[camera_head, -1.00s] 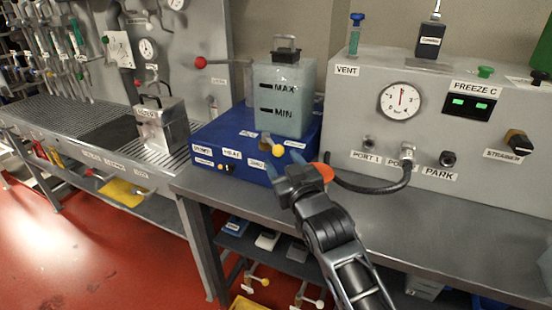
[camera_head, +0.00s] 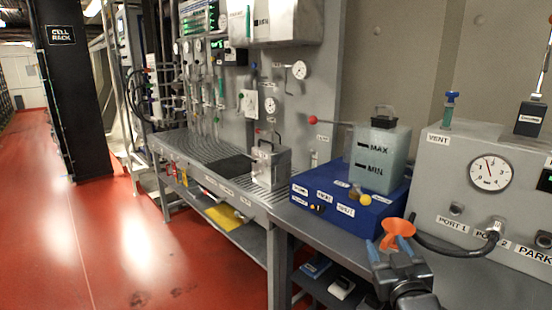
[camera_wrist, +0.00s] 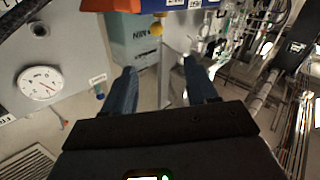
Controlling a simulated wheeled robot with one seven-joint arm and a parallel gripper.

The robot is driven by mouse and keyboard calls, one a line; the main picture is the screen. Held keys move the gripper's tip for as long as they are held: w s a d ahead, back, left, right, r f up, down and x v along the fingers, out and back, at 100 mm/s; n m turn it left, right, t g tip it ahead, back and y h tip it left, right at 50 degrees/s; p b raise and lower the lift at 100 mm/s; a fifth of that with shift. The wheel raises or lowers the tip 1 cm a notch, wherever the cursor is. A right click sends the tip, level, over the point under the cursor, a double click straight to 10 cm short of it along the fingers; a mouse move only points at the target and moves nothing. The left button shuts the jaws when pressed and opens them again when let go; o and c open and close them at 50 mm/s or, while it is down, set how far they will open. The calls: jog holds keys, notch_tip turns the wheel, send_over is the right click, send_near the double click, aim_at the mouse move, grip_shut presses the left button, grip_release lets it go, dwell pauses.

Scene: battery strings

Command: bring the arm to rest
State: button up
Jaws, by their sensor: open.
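My gripper (camera_head: 389,246) is in the lower right of the head view, in front of the bench. Its two blue fingers stand apart. In the wrist view my gripper (camera_wrist: 160,72) shows a gap between the fingers with nothing held in it. An orange funnel-shaped piece (camera_head: 398,230) appears right by the fingertips in the head view; whether they touch it I cannot tell. The arm behind the gripper runs out of the bottom of the picture.
A blue box (camera_head: 330,207) carries a tank marked MAX and MIN (camera_head: 378,155). A black hose (camera_head: 455,252) loops from the grey port panel (camera_head: 460,145) at right. A metal canister (camera_head: 270,167) stands on the left bench. Red floor (camera_head: 120,230) is open at left.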

jog(key=s+a+f+g, duration=0.1)
jog(key=s+f, duration=0.3)
jog(key=s, duration=0.5)
jog(key=s+f+m, duration=0.1)
jog(key=s+f, duration=0.2)
jog(key=s, duration=0.7)
jog(key=s+a+f+g, duration=0.1)
jog(key=s+f, duration=0.3)
jog(key=s, duration=0.5)
jog(key=s+r, duration=0.4)
jog(key=s, duration=0.7)
jog(key=s+r+g+y, duration=0.1)
jog(key=s+r, duration=0.3)
jog(key=s, duration=0.8)
jog(key=shift+d+r+m, duration=0.15)
jog(key=shift+r+m, duration=0.1)
jog(key=shift+m, duration=0.05)
